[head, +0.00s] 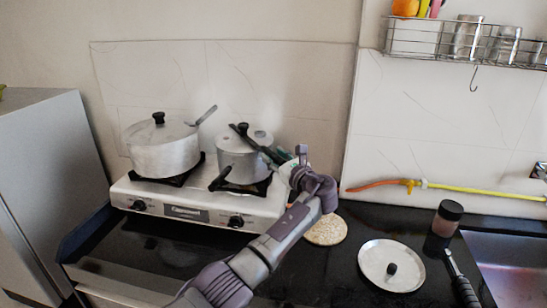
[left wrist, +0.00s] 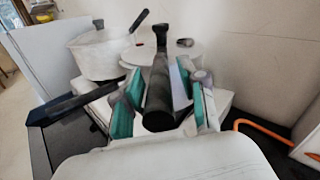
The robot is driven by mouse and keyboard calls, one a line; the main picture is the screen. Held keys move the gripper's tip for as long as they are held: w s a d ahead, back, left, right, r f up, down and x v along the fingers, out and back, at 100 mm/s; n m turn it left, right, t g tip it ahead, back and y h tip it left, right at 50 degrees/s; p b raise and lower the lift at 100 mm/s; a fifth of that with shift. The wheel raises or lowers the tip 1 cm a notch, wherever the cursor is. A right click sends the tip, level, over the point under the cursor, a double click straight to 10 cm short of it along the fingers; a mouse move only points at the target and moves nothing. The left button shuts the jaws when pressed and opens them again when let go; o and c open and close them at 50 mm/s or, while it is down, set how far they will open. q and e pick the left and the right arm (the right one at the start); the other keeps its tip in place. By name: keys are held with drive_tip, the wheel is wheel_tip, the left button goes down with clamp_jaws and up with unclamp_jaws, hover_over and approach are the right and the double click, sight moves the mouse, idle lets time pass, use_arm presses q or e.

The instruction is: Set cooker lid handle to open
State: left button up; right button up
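The metal cooker (head: 238,167) stands on the right burner of the stove, its lid (head: 259,137) on top. The black lid handle (head: 262,148) points to the right, towards my left gripper (head: 292,172). In the left wrist view the black handle (left wrist: 159,95) runs from the lid (left wrist: 187,53) towards the camera. It lies between the teal-padded fingers of my left gripper (left wrist: 162,80). The fingers look apart, with small gaps beside the handle; contact is not clear. In the head view my arm partly hides the fingers. My right gripper is in neither view.
A lidded pot (head: 165,155) stands on the left burner of the white stove (head: 200,208). A round board (head: 326,231), a loose lid (head: 374,265) and a jar (head: 446,219) are on the black counter. A sink (head: 510,265) is at right; a wire rack (head: 420,45) hangs above.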

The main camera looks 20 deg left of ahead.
use_arm(q)
drive_tip(key=shift+d, duration=0.1)
drive_tip(key=v, duration=1.1)
drive_tip(key=shift+s+d, duration=0.25)
drive_tip(key=shift+s, duration=0.05)
